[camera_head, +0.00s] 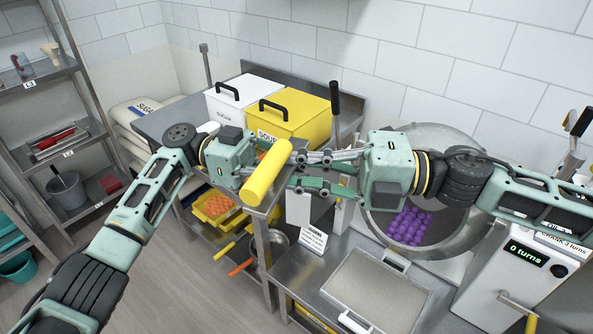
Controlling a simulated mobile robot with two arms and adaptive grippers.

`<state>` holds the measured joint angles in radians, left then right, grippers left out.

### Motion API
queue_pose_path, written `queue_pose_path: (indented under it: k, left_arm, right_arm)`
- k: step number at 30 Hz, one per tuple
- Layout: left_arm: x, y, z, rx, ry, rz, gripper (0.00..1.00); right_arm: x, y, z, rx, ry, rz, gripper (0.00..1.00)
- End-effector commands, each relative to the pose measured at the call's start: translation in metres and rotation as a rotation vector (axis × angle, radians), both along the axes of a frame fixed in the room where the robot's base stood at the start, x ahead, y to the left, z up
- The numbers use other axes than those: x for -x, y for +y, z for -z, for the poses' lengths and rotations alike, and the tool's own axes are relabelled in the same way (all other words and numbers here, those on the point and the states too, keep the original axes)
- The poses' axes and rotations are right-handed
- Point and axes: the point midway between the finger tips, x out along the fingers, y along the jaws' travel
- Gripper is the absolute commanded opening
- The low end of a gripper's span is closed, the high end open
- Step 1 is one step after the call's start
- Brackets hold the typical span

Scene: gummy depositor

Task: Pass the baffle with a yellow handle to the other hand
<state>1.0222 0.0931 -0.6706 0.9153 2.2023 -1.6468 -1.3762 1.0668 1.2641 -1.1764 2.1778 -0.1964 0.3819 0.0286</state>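The baffle's thick yellow handle (265,173) is tilted in mid-air near the picture's centre. Its plate is mostly hidden or edge-on, so I cannot make it out. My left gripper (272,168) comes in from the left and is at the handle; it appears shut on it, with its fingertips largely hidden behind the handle. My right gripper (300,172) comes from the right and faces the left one. Its two fingers are spread, one above the other, with tips close to the handle's right side. I cannot tell whether they touch the baffle.
Below are a steel table with a mesh-topped tray (376,290) and a small sign (313,239). A round pan with purple gummies (409,226) and a machine reading "0 turns" (527,254) stand right. White (240,92) and yellow (300,115) bins are behind; shelves (60,140) stand left.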

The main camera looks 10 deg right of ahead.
Motion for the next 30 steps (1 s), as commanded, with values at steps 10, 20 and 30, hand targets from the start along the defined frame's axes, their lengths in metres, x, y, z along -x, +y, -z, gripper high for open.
queue_pose_path:
  k: [10, 20, 30]
  left_arm:
    - [0.0016, -0.0023, 0.0000, 0.000, 0.000, 0.001, 0.08]
    - [0.0017, -0.0019, -0.0001, 0.001, -0.001, 0.002, 0.00]
    - [0.0015, -0.0019, -0.0009, 0.002, 0.000, 0.001, 0.00]
  right_arm:
    - [0.0000, 0.0000, -0.0006, -0.001, -0.001, 0.000, 0.00]
    - [-0.0009, -0.0006, -0.0006, 0.000, -0.001, 0.003, 0.00]
    - [-0.0008, -0.0005, -0.0004, 0.000, -0.001, 0.002, 0.28]
